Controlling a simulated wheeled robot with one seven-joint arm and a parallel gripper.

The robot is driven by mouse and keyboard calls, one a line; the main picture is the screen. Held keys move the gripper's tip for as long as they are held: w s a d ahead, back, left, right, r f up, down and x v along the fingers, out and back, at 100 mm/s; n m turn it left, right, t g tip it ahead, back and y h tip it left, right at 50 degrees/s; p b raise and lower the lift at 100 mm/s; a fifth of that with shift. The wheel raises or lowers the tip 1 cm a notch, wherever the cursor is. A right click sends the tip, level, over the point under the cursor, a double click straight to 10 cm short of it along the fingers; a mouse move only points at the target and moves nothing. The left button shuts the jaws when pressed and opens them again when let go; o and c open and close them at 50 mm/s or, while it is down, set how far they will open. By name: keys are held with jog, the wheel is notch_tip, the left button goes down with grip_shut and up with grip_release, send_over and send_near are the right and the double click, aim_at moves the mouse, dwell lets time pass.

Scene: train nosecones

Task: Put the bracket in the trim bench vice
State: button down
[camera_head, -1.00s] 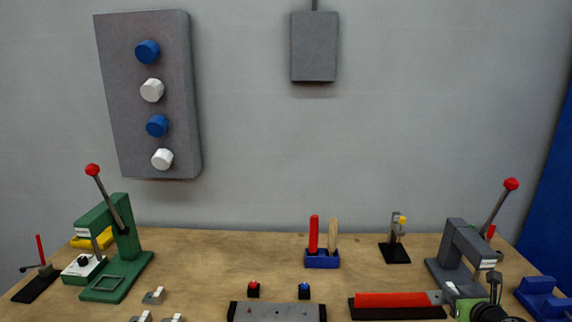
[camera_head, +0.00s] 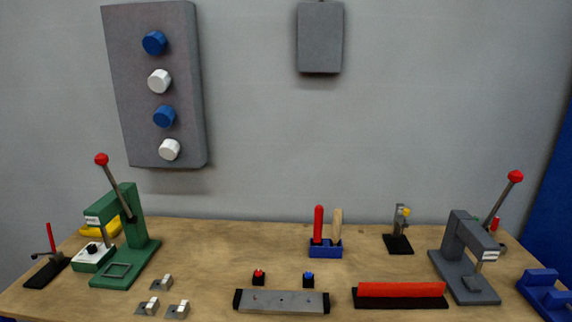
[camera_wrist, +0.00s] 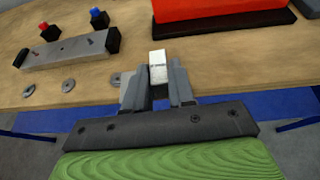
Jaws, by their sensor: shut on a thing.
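My gripper (camera_wrist: 160,84) is shut on a small bracket (camera_wrist: 158,66) with a pale upright block. The block shows between the fingertips, and the fingers hide its lower part. A grey plate with a hole shows just left of the fingers; I cannot tell whether it belongs to the bracket. My gripper is out of the head view. No vice is clearly labelled. A blue block-shaped fixture with a slot (camera_head: 545,292) stands at the right edge of the bench; I cannot tell whether it is the trim bench vice.
Several loose brackets (camera_head: 161,283) lie on the bench, left. A grey bar with black ends (camera_head: 281,301) and a red bar on a black base (camera_head: 402,290) lie at the front. A green press (camera_head: 128,240) stands left, a grey press (camera_head: 466,258) right.

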jog(key=s+a+f, duration=0.2)
jog(key=a+f, duration=0.3)
jog(key=a, duration=0.4)
jog(key=shift+s, duration=0.2)
